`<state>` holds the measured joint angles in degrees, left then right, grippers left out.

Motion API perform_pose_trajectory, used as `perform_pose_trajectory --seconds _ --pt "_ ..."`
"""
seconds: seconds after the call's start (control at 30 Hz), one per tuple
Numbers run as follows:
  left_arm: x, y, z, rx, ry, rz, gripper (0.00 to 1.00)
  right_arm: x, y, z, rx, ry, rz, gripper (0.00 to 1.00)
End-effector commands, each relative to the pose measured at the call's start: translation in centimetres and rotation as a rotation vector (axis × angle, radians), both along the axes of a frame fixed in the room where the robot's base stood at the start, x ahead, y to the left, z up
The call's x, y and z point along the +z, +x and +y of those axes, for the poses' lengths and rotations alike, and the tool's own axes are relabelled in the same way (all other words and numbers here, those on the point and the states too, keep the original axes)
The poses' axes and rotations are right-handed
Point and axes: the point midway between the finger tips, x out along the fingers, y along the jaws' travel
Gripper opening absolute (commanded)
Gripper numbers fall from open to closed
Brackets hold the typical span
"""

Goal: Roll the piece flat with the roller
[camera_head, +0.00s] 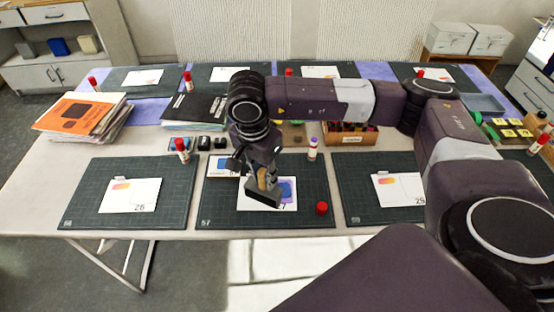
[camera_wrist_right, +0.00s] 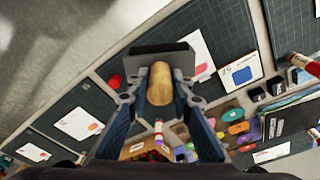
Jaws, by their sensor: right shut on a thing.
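My right gripper (camera_head: 262,172) comes down over the middle mat and is shut on the roller (camera_head: 264,194). The roller has a wooden handle, which shows between the fingers in the right wrist view (camera_wrist_right: 160,84), and a dark grey head. The head is over the white card (camera_head: 247,205) on the green mat. A blue-purple piece (camera_head: 288,188) lies on this card, just right of the roller and partly hidden by it. I cannot tell whether the head touches the card. My left gripper is not in view.
A red cap (camera_head: 321,208) lies on the mat right of the card. An open glue stick (camera_head: 312,150) stands behind the mat. A wooden box (camera_head: 352,138) is at the back right. Mats with cards lie on both sides, and a magazine stack (camera_head: 84,117) is at left.

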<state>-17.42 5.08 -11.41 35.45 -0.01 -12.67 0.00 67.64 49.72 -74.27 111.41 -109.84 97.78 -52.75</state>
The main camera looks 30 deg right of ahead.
Motion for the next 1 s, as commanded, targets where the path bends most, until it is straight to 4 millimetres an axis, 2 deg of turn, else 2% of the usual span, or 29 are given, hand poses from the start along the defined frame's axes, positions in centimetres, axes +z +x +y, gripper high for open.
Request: perform_pose_trajectory --seconds 0.1,0.2,0.4,0.63,1.0 --pt "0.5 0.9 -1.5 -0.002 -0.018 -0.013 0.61 -1.7 2.4 -2.8 -0.333 -0.036 -0.015 0.00" --pt "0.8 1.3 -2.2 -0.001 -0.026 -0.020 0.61 -3.1 3.8 -5.0 -0.579 -0.062 -0.018 0.00" --pt "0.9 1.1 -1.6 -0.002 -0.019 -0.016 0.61 -4.5 5.3 -8.1 -0.860 -0.093 -0.014 0.00" --pt "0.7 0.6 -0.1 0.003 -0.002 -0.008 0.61 -5.3 5.7 -9.0 -0.943 -0.104 -0.012 0.00" --pt "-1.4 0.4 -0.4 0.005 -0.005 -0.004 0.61 -8.3 5.6 -9.0 -0.941 -0.104 -0.009 0.00"
